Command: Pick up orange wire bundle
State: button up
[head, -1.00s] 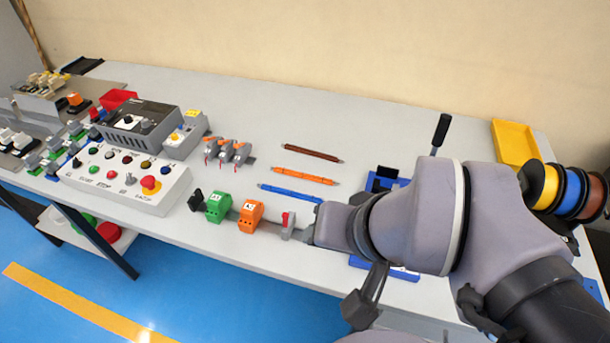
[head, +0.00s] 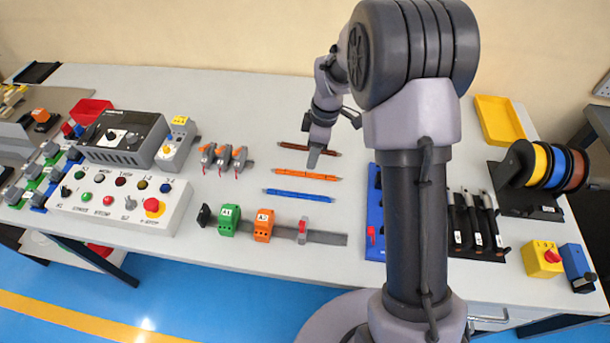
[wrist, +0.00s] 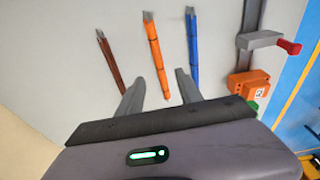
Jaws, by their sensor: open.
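The orange wire bundle (head: 307,175) lies on the grey table between a brown wire bundle (head: 308,149) and a blue wire bundle (head: 298,195). My gripper (head: 313,160) is over the bundles, near the right part of the orange one. In the wrist view, my gripper (wrist: 158,85) is open, and the near end of the orange wire bundle (wrist: 156,55) shows between its two fingers. The brown wire bundle (wrist: 109,60) is beside the left finger. The blue wire bundle (wrist: 192,45) is beyond the right finger. Whether the fingers touch the table cannot be told.
A rail (head: 325,238) with green and orange terminal blocks lies in front of the bundles. A control box (head: 125,200) stands at left. A blue tool holder (head: 376,215) and wire spools (head: 548,168) are at right. The table behind the bundles is clear.

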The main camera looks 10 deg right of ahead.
aim_at(307, 172)
jog(key=f+b, duration=0.1)
jog(key=f, duration=0.1)
jog(key=a+f+b, duration=0.1)
jog(key=f, duration=0.2)
jog(key=f+b, duration=0.1)
jog(key=f, duration=0.1)
jog(key=shift+w+a+f+b, duration=0.25)
jog(key=shift+w+f+b, duration=0.1)
jog(key=shift+w+b, duration=0.05)
jog(key=shift+r, duration=0.15)
grip_shut()
